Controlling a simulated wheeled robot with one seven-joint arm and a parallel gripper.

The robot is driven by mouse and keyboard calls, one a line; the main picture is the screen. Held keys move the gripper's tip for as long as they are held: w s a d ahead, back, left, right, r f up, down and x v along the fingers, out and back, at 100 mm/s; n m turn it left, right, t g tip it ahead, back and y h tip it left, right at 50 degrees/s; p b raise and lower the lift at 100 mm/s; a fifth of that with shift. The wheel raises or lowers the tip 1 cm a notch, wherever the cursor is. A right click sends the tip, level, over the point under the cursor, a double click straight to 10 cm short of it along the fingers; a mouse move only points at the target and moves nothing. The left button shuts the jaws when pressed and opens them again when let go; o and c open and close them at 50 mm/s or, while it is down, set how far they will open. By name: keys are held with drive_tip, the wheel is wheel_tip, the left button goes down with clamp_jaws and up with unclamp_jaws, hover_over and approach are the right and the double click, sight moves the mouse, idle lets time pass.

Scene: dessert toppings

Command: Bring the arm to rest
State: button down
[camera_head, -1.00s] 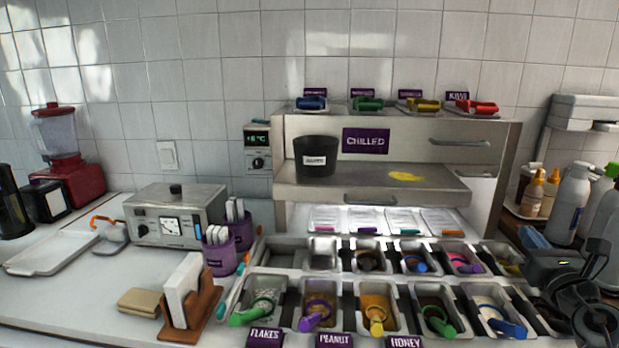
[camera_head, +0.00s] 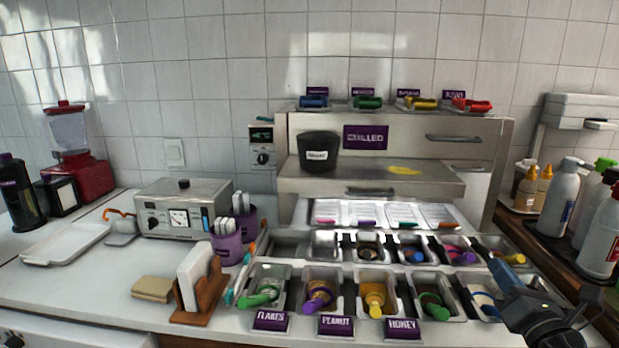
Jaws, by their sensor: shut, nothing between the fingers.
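My gripper (camera_head: 502,272) is at the lower right, on the end of my dark arm, which enters from the bottom right corner. It looks shut and holds nothing that I can see. In the picture it overlaps the right end of the topping trays, and it hides part of the front right tray with the blue spoon (camera_head: 487,297). I cannot tell how high it is above the trays.
Topping trays with coloured spoons, such as the green spoon (camera_head: 262,297), fill the counter's middle. A black tub (camera_head: 318,152) stands on the chilled unit's shelf (camera_head: 440,187). Bottles (camera_head: 560,200) crowd the right. A toaster-like machine (camera_head: 180,212) and white tray (camera_head: 62,245) are left.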

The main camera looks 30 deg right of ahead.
drive_tip(key=s+a+f+m+y, duration=0.3)
drive_tip(key=s+a+m, duration=0.3)
drive_tip(key=a, duration=0.5)
drive_tip(key=s+a+f+m+y, duration=0.25)
drive_tip(key=s+a+m, duration=0.35)
drive_tip(key=a, duration=0.5)
drive_tip(key=s+a+m+g+y, duration=0.1)
drive_tip(key=s+a+m, duration=0.4)
drive_tip(key=s+m, duration=0.2)
drive_tip(key=s+a+r+m+g+y, duration=0.1)
drive_tip(key=s+a+m+g, duration=0.1)
drive_tip(key=s+a+m, duration=0.3)
drive_tip(key=s+m, duration=0.2)
drive_tip(key=s, duration=0.2)
drive_tip(key=shift+s+a+r+m+g, duration=0.15)
drive_tip(key=shift+s+a+m+g, duration=0.15)
drive_tip(key=shift+s+a+m, duration=0.1)
